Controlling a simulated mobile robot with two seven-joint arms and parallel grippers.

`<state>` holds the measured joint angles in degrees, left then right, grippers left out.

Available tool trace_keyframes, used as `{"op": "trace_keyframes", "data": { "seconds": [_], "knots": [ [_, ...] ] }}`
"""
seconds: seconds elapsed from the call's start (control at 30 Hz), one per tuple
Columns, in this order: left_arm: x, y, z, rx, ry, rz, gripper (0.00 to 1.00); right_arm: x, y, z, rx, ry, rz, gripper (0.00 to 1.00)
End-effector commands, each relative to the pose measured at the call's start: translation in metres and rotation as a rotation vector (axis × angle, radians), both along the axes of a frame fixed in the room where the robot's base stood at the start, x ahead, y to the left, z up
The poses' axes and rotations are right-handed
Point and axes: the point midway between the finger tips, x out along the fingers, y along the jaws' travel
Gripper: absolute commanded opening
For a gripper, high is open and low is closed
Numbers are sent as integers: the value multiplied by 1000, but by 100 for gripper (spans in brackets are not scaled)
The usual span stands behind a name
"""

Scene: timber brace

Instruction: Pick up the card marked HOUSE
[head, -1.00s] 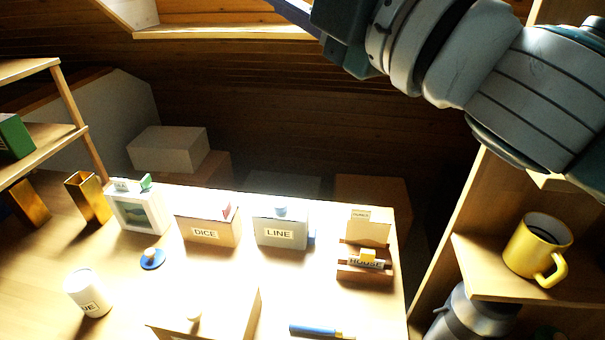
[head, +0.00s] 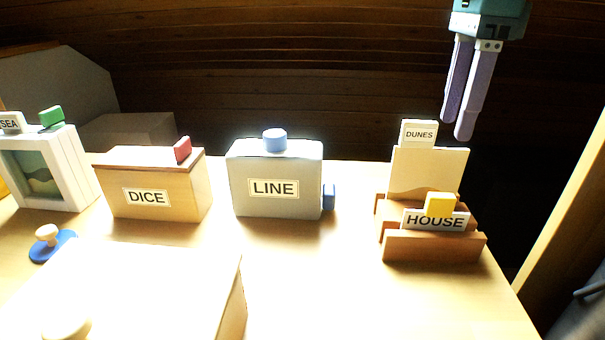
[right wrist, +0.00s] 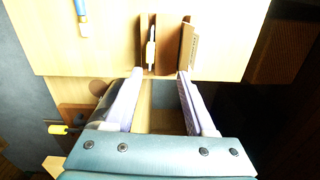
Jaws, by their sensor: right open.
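The white card marked HOUSE (head: 420,222) stands upright in a slot of a brown wooden holder (head: 435,248), at the right of the table. A yellow block (head: 440,204) sits at its upper edge and hides part of it. In the right wrist view the card (right wrist: 152,32) shows nearly edge-on, with its yellow block (right wrist: 151,54). My right gripper (head: 457,128) is open and empty, pointing down, above and beyond the holder in the head view. In the right wrist view the fingertips (right wrist: 159,74) are spread near the table edge, apart from the card. My left gripper is not in view.
A grey LINE box (head: 275,205), a wooden DICE box (head: 150,212) and a white SEA frame (head: 80,170) stand to the left. The tabletop before the LINE box is clear.

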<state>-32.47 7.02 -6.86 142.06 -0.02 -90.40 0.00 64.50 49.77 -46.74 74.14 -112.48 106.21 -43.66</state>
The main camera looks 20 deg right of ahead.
Motion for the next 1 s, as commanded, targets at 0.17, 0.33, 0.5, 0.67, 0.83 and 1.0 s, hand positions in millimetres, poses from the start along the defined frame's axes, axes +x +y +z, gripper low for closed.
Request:
{"op": "trace_keyframes", "data": {
  "seconds": [0.17, 0.33, 0.5, 0.67, 0.83, 1.0],
  "knots": [
    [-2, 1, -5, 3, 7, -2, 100, -3, -3, -25, -12, 15, -4, 55],
    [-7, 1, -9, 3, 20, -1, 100, -2, -2, -44, -10, 11, -4, 55],
    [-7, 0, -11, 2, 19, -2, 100, -4, 3, -62, -8, 12, -2, 55],
    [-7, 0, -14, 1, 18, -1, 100, -5, 8, -88, -8, 12, -4, 55],
    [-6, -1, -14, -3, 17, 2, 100, -5, 8, -98, -8, 8, -4, 55],
    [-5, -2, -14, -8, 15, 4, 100, -4, 8, -98, -8, 7, -4, 55]
  ]
}}
